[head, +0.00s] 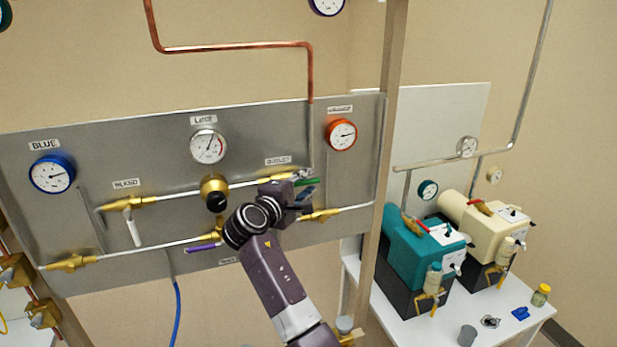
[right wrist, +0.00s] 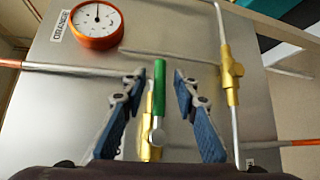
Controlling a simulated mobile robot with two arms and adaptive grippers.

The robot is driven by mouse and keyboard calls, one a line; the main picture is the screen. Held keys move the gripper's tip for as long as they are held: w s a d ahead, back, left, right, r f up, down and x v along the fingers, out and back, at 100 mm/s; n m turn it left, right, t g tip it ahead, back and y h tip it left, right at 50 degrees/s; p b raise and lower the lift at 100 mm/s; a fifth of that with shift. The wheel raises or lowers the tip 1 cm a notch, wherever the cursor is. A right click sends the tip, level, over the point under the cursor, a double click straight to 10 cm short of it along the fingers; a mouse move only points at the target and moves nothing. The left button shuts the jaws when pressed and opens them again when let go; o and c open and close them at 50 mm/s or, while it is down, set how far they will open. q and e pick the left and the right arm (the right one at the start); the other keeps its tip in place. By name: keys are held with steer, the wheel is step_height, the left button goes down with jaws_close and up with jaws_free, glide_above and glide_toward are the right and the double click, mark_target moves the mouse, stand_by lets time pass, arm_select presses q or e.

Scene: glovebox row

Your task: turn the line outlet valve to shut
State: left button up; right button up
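The line outlet valve has a green lever handle (head: 308,182), beside the OUTLET label (head: 278,160) on the grey panel in the head view. In the right wrist view the green handle (right wrist: 159,88) stands upright in the picture, roughly in line with the brass body (right wrist: 146,130) partly hidden behind it. My right gripper (right wrist: 160,84) is open, with one blue-padded finger on each side of the handle and visible gaps to both. In the head view the right gripper (head: 300,197) covers part of the valve. My left gripper is not in view.
A brass valve (head: 320,215) sits just below my right gripper. A black-knobbed brass regulator (head: 215,190), a white lever (head: 132,228) and a purple lever (head: 203,247) are to the left. A frame post (head: 385,150) stands to the right, before pumps on a white table (head: 400,320).

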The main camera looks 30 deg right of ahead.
steer(key=shift+w+d, duration=0.2)
steer(key=shift+d, duration=0.15)
steer(key=shift+c, duration=0.7)
jaws_close()
steer(key=shift+f, duration=0.1)
